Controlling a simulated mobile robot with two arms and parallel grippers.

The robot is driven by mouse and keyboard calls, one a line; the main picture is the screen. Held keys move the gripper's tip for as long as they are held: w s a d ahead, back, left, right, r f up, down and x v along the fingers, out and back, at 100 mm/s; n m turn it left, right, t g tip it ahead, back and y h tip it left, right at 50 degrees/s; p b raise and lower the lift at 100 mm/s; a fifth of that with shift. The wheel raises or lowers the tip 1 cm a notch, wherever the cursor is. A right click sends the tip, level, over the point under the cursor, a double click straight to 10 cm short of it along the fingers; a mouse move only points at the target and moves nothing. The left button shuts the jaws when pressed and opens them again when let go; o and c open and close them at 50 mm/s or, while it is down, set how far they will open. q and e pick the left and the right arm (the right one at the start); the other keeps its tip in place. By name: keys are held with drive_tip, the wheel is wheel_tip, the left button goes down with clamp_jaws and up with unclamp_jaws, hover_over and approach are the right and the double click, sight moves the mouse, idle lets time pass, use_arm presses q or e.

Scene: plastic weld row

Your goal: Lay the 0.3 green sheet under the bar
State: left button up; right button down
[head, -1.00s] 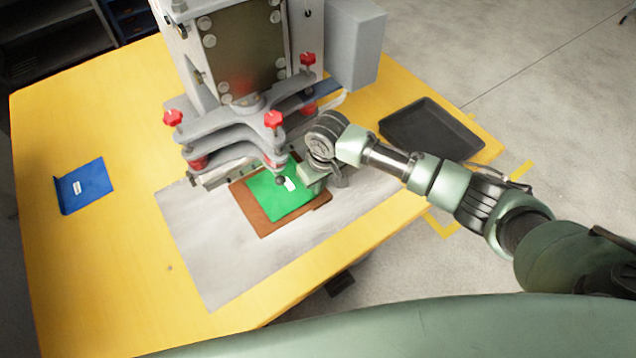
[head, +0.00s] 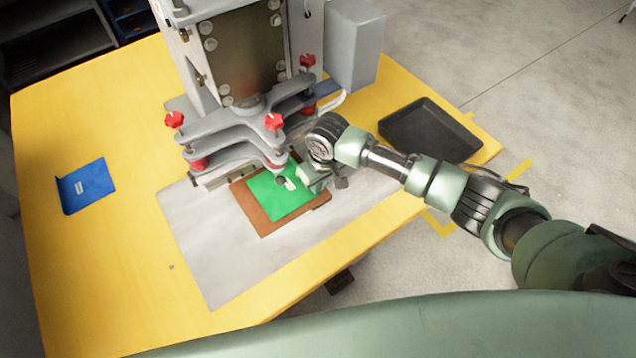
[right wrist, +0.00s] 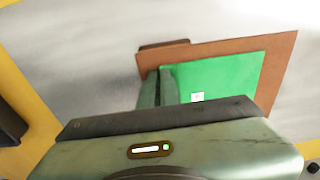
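The green sheet (head: 272,199), with a small white label, lies on a brown board (head: 265,225) in front of the press. Its far part is close to the press's grey bar (head: 225,155), which hides what lies behind it. My right gripper (head: 302,180) is low at the sheet's right edge. In the right wrist view, the gripper's fingers (right wrist: 159,88) are close together at the near-left edge of the green sheet (right wrist: 215,75), seemingly pinching that edge. The label is too small to read. My left gripper is not in view.
A blue sheet (head: 88,186) with a white label lies on the yellow table at left. A black tray (head: 430,132) stands at right. The press with red knobs (head: 273,121) stands behind the board. A grey mat (head: 215,265) lies beneath, bare at front left.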

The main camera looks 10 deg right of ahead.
drive_tip(key=shift+f, duration=0.1)
idle(0.3)
drive_tip(key=c, duration=1.6)
unclamp_jaws()
drive_tip(key=shift+o, duration=0.2)
